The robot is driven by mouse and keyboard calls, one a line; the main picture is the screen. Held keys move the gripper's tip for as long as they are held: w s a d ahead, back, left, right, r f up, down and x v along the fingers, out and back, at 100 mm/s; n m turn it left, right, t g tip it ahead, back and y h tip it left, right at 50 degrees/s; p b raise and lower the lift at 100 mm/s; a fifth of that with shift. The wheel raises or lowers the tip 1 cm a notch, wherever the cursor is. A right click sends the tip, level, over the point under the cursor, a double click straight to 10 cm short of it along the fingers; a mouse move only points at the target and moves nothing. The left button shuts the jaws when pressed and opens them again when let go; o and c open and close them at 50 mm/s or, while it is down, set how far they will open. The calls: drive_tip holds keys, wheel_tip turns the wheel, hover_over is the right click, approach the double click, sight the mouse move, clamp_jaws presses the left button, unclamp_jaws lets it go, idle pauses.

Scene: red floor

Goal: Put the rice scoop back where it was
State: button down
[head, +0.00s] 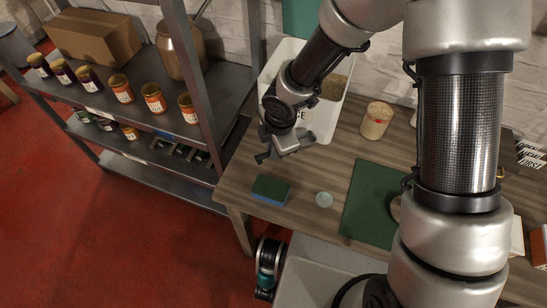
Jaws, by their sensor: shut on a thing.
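A white bin (343,112) stands at the back left of the wooden table against the wall, with a label ending in "CE" on its front. Pale brown contents show through its open top. My gripper (277,152) is in front of the bin's left part, pointing down above the table. It is shut on a small grey thing (306,138) that looks like the rice scoop, though the wrist hides most of it. My arm crosses in front of the bin and covers part of its rim.
A green-and-blue sponge (270,189), a pale round disc (324,199) and a green mat (368,205) lie on the table (242,184). A jar (376,121) stands right of the bin. A metal shelf (165,123) with several jars stands close on the left.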

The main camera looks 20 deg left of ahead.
drive_tip(key=shift+s+d+b+x, duration=0.15)
drive_tip(key=shift+b+x, duration=0.1)
drive_tip(key=shift+x, duration=0.65)
drive_tip(key=shift+s+d+b+x, duration=0.1)
drive_tip(key=shift+b+x, duration=0.1)
drive_tip(key=shift+x, duration=0.65)
drive_tip(key=shift+f, duration=0.1)
drive_tip(key=shift+f+b, duration=0.3)
drive_tip(key=c, duration=1.8)
unclamp_jaws()
drive_tip(key=shift+r, duration=0.1)
drive_tip(key=shift+r, duration=0.1)
